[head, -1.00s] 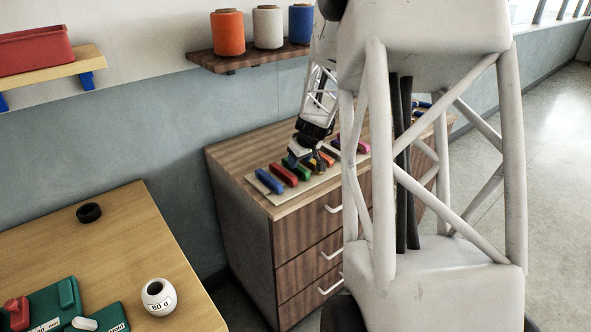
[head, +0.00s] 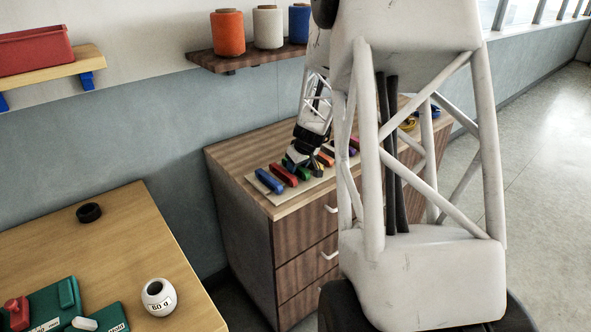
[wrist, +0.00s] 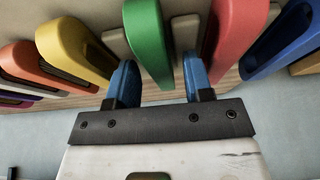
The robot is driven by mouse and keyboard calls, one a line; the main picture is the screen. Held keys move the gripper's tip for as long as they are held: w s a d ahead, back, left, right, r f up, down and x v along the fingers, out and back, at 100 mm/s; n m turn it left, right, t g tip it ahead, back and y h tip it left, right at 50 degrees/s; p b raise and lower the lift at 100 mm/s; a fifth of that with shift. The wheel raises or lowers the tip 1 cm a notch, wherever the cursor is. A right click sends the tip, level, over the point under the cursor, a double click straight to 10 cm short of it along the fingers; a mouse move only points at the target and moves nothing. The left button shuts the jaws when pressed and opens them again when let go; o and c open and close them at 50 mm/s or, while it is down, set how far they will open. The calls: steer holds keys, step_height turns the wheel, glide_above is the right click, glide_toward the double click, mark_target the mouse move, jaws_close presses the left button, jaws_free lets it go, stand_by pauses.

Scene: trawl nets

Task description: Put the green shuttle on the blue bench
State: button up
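The green shuttle (wrist: 148,40) lies in a row of coloured shuttles on a pale board. In the wrist view its near end reaches between the two blue fingers of my gripper (wrist: 160,82). The fingers are open, with a gap visible on each side of the shuttle. In the head view my gripper (head: 299,160) is low over the row and covers most of the green shuttle (head: 305,173). I see no blue bench in these frames.
The board (head: 257,184) lies on a wooden drawer cabinet (head: 240,215). A red shuttle (wrist: 238,35) and a yellow shuttle (wrist: 72,48) flank the green one closely. A wall shelf (head: 245,58) with thread cones stands above. A light wooden table (head: 130,240) is at the left.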

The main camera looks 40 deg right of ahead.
jaws_close()
steer(key=shift+r, duration=0.15)
steer(key=shift+r, duration=1.45)
steer(key=shift+s+a+r, duration=0.15)
steer(key=shift+s+r, duration=0.05)
steer(key=shift+s, duration=0.05)
steer(key=s+a+r, duration=0.1)
steer(key=s+a, duration=0.7)
steer(key=s, duration=0.5)
steer(key=shift+r, duration=0.2)
steer(key=shift+s, duration=0.1)
